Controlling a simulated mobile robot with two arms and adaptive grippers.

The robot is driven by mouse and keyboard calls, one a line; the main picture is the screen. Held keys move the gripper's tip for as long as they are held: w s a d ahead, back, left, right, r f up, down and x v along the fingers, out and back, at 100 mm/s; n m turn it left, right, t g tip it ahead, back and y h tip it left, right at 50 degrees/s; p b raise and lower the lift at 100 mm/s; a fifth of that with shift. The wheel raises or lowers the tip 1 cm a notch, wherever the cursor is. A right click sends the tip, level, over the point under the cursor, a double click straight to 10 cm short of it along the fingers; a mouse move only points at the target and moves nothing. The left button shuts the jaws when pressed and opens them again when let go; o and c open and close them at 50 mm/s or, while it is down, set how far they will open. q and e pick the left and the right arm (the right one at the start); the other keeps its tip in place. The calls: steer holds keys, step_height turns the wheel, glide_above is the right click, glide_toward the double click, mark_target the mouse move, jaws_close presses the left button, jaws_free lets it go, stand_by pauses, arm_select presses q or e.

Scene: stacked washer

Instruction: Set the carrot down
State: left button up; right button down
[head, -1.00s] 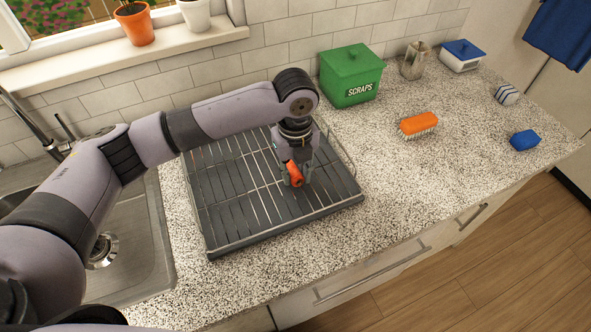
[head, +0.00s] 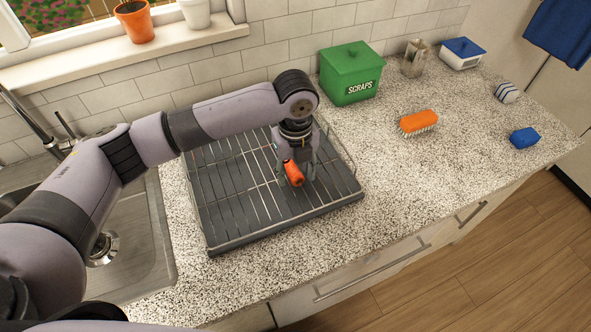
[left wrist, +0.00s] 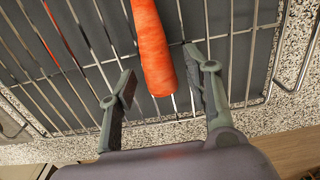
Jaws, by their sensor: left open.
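The orange carrot (head: 294,174) lies on the dish rack (head: 232,214), near the rack's right side. My left gripper (head: 297,182) points down over it. In the left wrist view, the carrot (left wrist: 153,50) lies lengthwise along the rack's wires, its near end between the open fingers (left wrist: 163,92). There is a gap between the carrot and the left finger; the right finger is close beside it, and I cannot tell whether they touch. The carrot's far end is cut off in the wrist view. My right gripper is not in view.
A green scraps bin (head: 350,74) stands behind the rack to the right. An orange brush (head: 418,123) and a blue sponge (head: 524,138) lie on the counter. The sink (head: 130,245) is left of the rack. The counter right of the rack has free room.

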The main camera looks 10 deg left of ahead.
arm_select(q)
step_height(320, 180, up, 12)
steer(key=b, duration=0.2)
stand_by(0.7)
